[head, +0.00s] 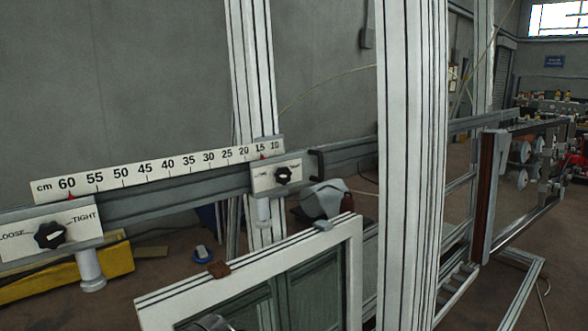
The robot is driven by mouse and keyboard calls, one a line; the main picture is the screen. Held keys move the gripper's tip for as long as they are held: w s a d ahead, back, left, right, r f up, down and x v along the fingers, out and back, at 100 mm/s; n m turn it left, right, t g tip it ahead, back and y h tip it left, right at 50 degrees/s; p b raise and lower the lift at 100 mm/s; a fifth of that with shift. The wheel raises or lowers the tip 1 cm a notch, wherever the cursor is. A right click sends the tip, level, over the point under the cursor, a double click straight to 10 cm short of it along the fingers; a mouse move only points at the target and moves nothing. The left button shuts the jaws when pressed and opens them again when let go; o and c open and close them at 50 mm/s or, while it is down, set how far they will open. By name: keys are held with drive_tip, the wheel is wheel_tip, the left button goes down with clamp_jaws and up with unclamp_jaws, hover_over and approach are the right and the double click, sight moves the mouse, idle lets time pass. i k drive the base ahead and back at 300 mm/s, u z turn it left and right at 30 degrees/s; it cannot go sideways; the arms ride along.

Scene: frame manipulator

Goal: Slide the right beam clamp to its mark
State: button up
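The right beam clamp (264,183) is a pale plate on the grey beam (170,198), with a black knob (283,175). A small red pointer (262,157) at its top edge sits close to the 15 on the white centimetre scale (120,176). The lettering beside this knob is too small to read surely. The left beam clamp (20,246) has a black knob between LOOSE and TIGHT, its white line towards TIGHT. Its red pointer (71,196) is near 60. I cannot make out a separate target mark. My gripper is not in view.
A white upright post (412,150) stands at centre right, in front of the beam. A white-framed panel (250,249) stands below the right clamp. A black bracket (317,163) is just right of that clamp. A yellow box (118,260) lies at lower left.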

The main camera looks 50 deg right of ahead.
sight(303, 164)
drive_tip(key=u, duration=0.7)
drive_tip(key=k, duration=1.35)
drive_tip(key=z, duration=1.65)
drive_tip(key=i, duration=0.6)
drive_tip(key=u, duration=0.05)
